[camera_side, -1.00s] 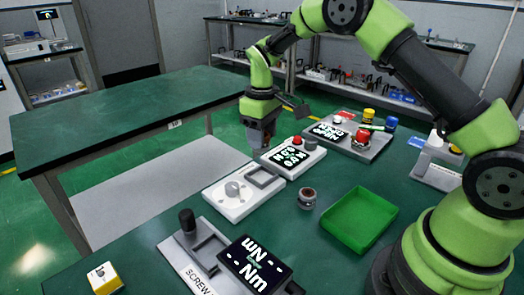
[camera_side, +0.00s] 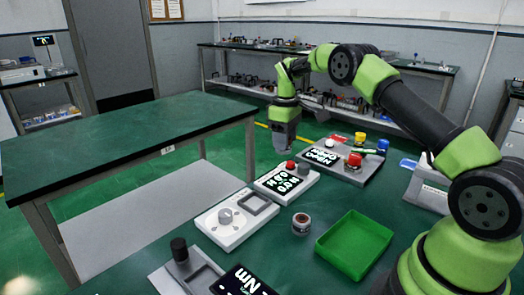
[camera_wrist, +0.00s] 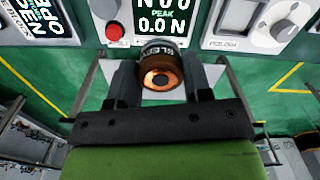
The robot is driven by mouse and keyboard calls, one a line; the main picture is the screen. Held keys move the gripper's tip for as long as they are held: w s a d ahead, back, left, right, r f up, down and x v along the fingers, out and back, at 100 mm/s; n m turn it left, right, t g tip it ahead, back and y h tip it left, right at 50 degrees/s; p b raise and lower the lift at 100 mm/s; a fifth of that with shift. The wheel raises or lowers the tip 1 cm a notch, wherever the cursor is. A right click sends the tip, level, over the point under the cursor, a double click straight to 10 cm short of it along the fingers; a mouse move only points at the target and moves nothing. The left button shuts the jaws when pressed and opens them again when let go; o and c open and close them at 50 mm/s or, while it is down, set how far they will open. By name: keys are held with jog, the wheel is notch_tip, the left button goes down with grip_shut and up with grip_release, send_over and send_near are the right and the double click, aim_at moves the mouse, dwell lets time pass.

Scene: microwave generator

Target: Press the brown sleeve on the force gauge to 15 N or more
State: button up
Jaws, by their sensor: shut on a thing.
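In the side view, my gripper (camera_side: 284,150) hangs above the table, close behind the force gauge (camera_side: 284,184). I cannot make out the held sleeve there. The gauge is a white box with a red button and a dark round pad at its far end. In the wrist view, the gauge display (camera_wrist: 160,16) reads PEAK 0.0 N; the sleeve appears apart from the gauge.
A white unit with a knob (camera_side: 225,215) stands in front of the gauge. A small labelled cylinder (camera_side: 301,225) and a green tray (camera_side: 355,245) lie to the right. A button panel (camera_side: 345,158) stands behind. A screw fixture (camera_side: 190,270) stands at the front.

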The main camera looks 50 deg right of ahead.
send_over(305, 165)
jog(key=shift+f, duration=3.05)
jog(key=shift+f, duration=1)
dwell(0.7)
notch_tip(305, 165, up, 7)
dwell(1.0)
jog(key=shift+a+r, duration=0.1)
jog(key=shift+r, duration=0.05)
